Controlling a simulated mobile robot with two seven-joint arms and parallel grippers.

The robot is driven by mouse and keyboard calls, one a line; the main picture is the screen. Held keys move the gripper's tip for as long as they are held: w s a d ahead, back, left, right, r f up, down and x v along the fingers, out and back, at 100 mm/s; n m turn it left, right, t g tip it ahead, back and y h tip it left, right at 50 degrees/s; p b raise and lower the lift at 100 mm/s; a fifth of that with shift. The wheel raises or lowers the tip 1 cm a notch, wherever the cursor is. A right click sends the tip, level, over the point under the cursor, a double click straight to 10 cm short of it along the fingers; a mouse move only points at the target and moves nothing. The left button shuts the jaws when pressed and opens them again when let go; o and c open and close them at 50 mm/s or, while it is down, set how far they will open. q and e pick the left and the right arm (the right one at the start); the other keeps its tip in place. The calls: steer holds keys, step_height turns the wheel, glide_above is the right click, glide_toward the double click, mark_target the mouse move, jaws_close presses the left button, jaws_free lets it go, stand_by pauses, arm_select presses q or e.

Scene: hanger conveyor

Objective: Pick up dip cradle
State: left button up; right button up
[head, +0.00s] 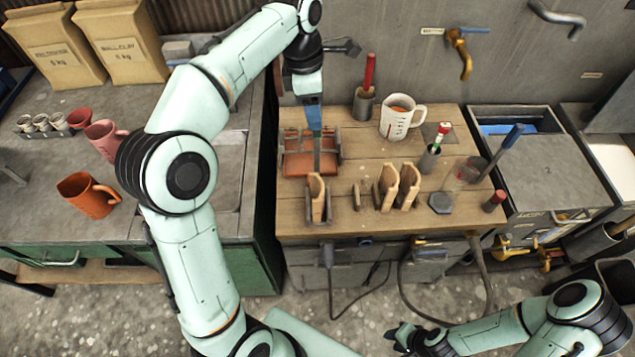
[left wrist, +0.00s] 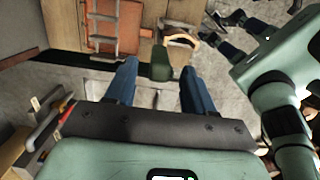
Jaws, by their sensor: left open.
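A grey metal frame with crossbars, which looks like the dip cradle (left wrist: 103,40), lies over an orange-red slab or tray (left wrist: 135,20) in the left wrist view. In the head view the orange-red tray (head: 297,163) is at the back left of the wooden bench top, with grey metal parts at its sides. My left gripper (head: 315,128) points down above it and partly hides it. In the left wrist view the left gripper (left wrist: 160,85) has its blue fingers apart, with nothing seen held between them. My right gripper (head: 397,338) is low at the right over the floor, far from the cradle.
Wooden upright pieces (head: 388,186) stand at the bench front. A white measuring jug (head: 401,117) and a red-handled tool in a pot (head: 364,105) stand behind. Mugs (head: 87,195) and sacks (head: 120,45) are on the left counter. A grey lidded tank (head: 545,165) is at right.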

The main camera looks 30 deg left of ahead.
arm_select(q)
steer(key=f, duration=0.4)
steer(key=shift+w+d+f, duration=0.25)
jaws_close()
steer(key=shift+r, duration=0.2)
step_height(320, 180, up, 10)
steer(key=shift+f, duration=0.2)
stand_by(0.4)
